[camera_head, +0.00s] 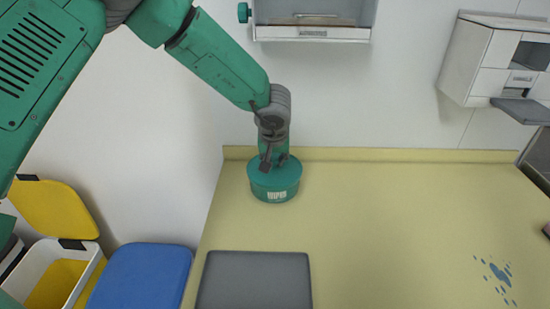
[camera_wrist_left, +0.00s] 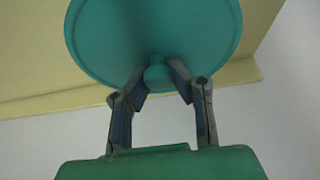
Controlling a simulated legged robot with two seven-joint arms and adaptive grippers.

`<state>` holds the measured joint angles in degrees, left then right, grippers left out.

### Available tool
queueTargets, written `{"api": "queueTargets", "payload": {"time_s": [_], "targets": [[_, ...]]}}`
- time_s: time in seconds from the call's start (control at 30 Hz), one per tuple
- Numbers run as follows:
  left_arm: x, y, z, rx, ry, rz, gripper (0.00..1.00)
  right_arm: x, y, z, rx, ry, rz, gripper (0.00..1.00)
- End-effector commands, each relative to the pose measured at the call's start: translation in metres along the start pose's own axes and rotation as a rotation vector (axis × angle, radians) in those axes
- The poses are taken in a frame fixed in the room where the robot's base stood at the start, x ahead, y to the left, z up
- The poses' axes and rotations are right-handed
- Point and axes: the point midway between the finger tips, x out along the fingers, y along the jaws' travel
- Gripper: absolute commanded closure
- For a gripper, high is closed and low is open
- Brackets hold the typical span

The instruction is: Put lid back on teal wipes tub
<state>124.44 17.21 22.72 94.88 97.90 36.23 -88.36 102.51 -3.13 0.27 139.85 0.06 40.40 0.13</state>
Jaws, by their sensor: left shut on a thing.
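The teal wipes tub (camera_head: 274,194) stands upright on the yellow counter near its back left corner, with a white label on its front. The round teal lid (camera_head: 257,172) is at the top of the tub; it also shows large in the left wrist view (camera_wrist_left: 150,38). My left gripper (camera_head: 273,163) points down over the lid and is shut on its small central knob (camera_wrist_left: 156,75). The lid looks level on or just above the tub's rim; I cannot tell whether it is fully seated. My right gripper is in neither view.
A dark grey flat panel (camera_head: 254,280) lies at the counter's front left. Blue marks (camera_head: 497,272) are at the right. White wall cabinets (camera_head: 313,20) hang behind. Bins with yellow (camera_head: 55,207) and blue (camera_head: 140,277) lids stand left of the counter. The counter's middle is clear.

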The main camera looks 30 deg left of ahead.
Motion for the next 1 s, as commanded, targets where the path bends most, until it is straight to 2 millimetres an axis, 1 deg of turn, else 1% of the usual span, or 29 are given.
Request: {"api": "queueTargets", "payload": {"time_s": [0.57,1.0], "targets": [[-0.0001,-0.0001,0.0,0.0,0.0,0.0,1.0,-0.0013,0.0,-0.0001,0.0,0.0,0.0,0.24],[-0.0007,0.0002,-0.0003,-0.001,-0.001,0.0,1.0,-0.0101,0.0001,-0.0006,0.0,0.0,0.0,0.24]]}}
